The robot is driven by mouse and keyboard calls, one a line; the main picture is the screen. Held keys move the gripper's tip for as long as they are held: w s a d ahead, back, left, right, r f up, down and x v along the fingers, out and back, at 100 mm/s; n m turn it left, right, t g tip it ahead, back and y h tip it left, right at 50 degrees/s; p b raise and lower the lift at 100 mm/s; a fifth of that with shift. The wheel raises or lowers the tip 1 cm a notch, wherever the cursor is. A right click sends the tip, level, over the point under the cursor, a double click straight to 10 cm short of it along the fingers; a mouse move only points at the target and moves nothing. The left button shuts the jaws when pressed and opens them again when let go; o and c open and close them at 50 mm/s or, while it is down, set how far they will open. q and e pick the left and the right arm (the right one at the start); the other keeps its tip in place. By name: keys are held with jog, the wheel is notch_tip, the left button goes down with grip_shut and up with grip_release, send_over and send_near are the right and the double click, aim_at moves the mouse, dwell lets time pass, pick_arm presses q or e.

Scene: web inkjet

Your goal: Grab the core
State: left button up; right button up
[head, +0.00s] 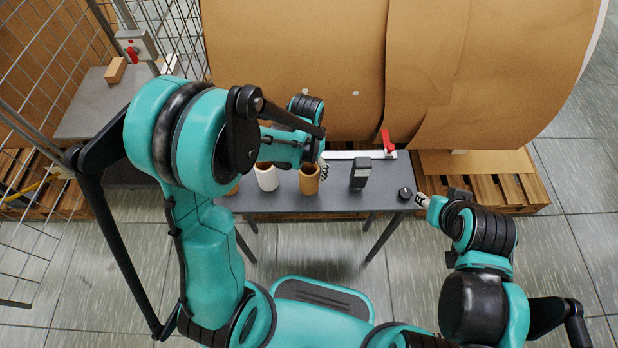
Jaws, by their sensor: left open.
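Several short upright cores stand in a row on the dark table (340,203). A brown core (309,182) stands right of a white core (267,180). A second brown core (233,189) is mostly hidden behind my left arm. My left gripper (323,171) is open, with its fingers at the upper right of the right-hand brown core; I cannot tell whether they touch it. My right gripper (421,200) is off the table's right end, near a small black knob-like object (405,193); its finger opening is not clear.
A dark upright device (360,173) stands right of the cores. A pale bar with a red handle (389,143) lies along the table's back. Large brown paper rolls (290,60) rise behind. A wire cage (40,60) is at left.

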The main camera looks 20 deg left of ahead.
pick_arm(q)
jog(key=f, duration=0.1)
jog(key=f+b, duration=0.1)
jog(key=f, duration=0.1)
jog(key=f+b, duration=0.1)
jog(key=shift+s+d+f, duration=0.1)
jog(key=shift+d+f, duration=0.2)
jog(key=shift+f, duration=0.05)
jog(key=shift+r, duration=0.1)
jog(key=c, duration=1.2)
jog(key=shift+c, duration=0.2)
